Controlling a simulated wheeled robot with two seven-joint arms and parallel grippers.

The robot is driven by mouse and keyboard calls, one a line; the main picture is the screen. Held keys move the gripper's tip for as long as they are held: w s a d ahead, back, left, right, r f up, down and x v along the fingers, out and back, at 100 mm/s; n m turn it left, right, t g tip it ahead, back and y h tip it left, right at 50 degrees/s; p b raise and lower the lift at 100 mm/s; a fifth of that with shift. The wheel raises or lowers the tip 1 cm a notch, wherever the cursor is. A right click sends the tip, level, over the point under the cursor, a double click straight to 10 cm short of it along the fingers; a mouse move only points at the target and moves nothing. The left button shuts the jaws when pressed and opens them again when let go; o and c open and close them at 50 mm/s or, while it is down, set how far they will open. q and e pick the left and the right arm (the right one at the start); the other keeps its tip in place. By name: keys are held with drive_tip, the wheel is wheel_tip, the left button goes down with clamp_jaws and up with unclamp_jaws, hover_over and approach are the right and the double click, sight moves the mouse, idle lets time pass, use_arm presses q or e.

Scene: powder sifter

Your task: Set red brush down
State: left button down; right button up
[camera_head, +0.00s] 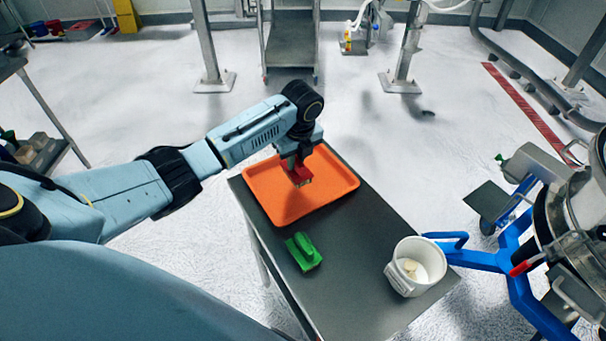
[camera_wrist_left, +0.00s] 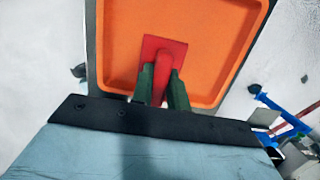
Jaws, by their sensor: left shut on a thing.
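The red brush (camera_head: 302,177) is over the orange tray (camera_head: 337,183). My left gripper (camera_head: 293,161) is above the tray and shut on the brush. In the left wrist view, the dark green fingers of my left gripper (camera_wrist_left: 162,84) sit on both sides of the handle of the red brush (camera_wrist_left: 164,52). The orange tray (camera_wrist_left: 118,60) fills the background there. I cannot tell whether the brush touches the tray floor. My right gripper is not in view.
The tray lies on a dark table (camera_head: 345,262). A green brush (camera_head: 304,251) lies in front of the tray. A white bucket (camera_head: 413,266) stands at the table's right end, beside a blue-framed machine (camera_head: 515,262). Bare table lies between green brush and bucket.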

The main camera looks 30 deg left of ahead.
sight(295, 172)
use_arm(q)
drive_tip(key=f, duration=0.3)
drive_tip(key=shift+s+f, duration=0.2)
drive_tip(key=shift+s, duration=0.2)
drive_tip(key=shift+f, duration=0.35)
wheel_tip(295, 172, down, 2)
drive_tip(key=shift+w+f, duration=0.1)
drive_tip(key=shift+f, duration=0.1)
drive_tip(key=shift+f+b, duration=0.3)
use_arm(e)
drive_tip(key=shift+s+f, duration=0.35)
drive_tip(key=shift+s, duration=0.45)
use_arm(q)
drive_tip(key=shift+f, duration=0.15)
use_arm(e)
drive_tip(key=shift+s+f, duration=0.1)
use_arm(q)
drive_tip(key=c, duration=1.4)
unclamp_jaws()
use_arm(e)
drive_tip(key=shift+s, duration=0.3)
use_arm(q)
drive_tip(key=shift+o, duration=0.2)
